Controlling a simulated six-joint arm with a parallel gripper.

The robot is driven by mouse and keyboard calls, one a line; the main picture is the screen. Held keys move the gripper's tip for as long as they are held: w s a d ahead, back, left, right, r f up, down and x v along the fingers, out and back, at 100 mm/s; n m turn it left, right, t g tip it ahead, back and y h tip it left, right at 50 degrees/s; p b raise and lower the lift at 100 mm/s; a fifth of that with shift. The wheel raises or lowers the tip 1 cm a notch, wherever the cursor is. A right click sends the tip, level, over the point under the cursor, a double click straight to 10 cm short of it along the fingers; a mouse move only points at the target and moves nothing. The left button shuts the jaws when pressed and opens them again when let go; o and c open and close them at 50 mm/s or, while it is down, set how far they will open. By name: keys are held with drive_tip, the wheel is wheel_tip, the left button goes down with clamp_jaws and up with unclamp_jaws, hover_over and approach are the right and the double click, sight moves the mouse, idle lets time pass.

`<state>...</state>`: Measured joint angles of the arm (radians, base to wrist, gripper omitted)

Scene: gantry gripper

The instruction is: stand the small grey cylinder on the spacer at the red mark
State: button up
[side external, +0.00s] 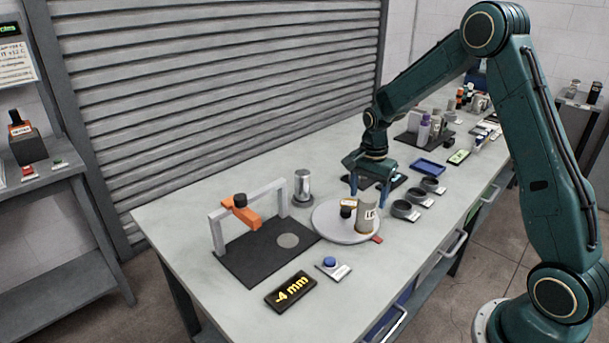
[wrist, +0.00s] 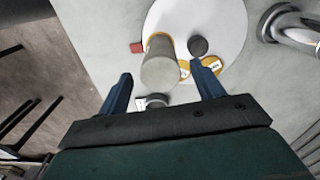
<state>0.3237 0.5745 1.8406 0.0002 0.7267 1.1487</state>
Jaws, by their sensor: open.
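A grey cylinder (side external: 367,217) with a partly readable label stands upright on the white round plate (side external: 325,222). It also shows in the wrist view (wrist: 160,70), just beyond my fingers. A red mark (side external: 377,239) sits at the plate's edge near this cylinder, and in the wrist view (wrist: 137,47) too. I cannot tell clearly which part is the spacer; yellow-rimmed pieces (wrist: 211,66) lie on the plate, partly hidden by my finger. My gripper (side external: 369,188) is open and empty, behind and above the grey cylinder; in the wrist view its fingers (wrist: 165,88) are apart.
A black knob (side external: 347,212) is close beside the cylinder. A shiny metal cylinder (side external: 302,185) stands behind the plate. An orange-armed gantry (side external: 240,211), a blue button (side external: 329,261) and a "-4 mm" display (side external: 290,291) are left. Several dark rings (side external: 405,210) stand right of the plate.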

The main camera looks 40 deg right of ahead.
wheel_tip(320, 180, up, 8)
drive_tip(key=shift+r, duration=0.1)
idle(0.8)
drive_tip(key=s+a+r+n+t, duration=0.3)
drive_tip(key=s+a+r+n, duration=0.55)
drive_tip(key=s+r, duration=0.3)
drive_tip(key=s+a+n+t, duration=0.1)
drive_tip(key=s+a+n, duration=0.2)
drive_tip(key=s, duration=0.4)
drive_tip(key=s+a+r+n+t, duration=0.1)
drive_tip(key=s+a+n, duration=0.2)
drive_tip(key=s+n, duration=0.2)
drive_tip(key=shift+s+t, duration=0.3)
drive_tip(key=shift+s, duration=0.55)
